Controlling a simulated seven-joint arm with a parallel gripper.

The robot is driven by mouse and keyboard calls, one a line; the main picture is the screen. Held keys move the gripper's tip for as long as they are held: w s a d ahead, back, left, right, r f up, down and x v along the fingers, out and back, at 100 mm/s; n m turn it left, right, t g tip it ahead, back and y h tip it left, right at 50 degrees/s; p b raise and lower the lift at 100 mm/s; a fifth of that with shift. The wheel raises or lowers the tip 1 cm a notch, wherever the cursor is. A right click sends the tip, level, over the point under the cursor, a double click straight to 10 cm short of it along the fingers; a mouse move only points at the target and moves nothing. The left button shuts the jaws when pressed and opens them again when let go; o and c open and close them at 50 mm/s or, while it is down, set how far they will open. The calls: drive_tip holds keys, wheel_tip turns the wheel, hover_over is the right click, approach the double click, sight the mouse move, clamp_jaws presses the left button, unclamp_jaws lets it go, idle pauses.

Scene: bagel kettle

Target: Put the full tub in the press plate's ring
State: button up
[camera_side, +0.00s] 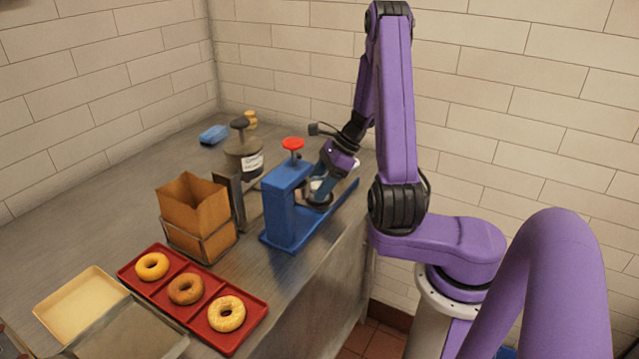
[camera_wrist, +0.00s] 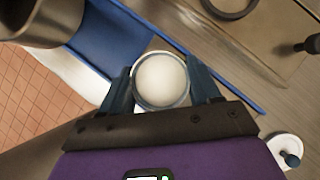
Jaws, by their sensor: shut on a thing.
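My gripper (camera_side: 325,184) is low beside the blue press (camera_side: 288,205), over the right part of its base. In the wrist view, my gripper's fingers (camera_wrist: 161,84) are shut on a small round tub (camera_wrist: 162,79) filled level with something pale. The tub looks upright, with blue plate surface (camera_wrist: 103,42) showing beside it. A dark ring-like edge (camera_side: 318,203) shows just under the fingers in the side view. I cannot tell whether the tub is inside the ring or above it. The red knob (camera_side: 293,143) tops the press.
A kettle (camera_side: 242,158), a brown paper bag (camera_side: 196,215) in a wire holder and a blue block (camera_side: 214,135) stand left of the press. A red tray (camera_side: 170,299) of bagels is in front. A white lid (camera_wrist: 285,149) lies right in the wrist view. The counter edge is close.

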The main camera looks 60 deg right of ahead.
drive_tip(key=o, duration=1.3)
drive_tip(key=shift+f, duration=0.15)
drive_tip(key=shift+o, duration=0.2)
drive_tip(key=v, duration=1.2)
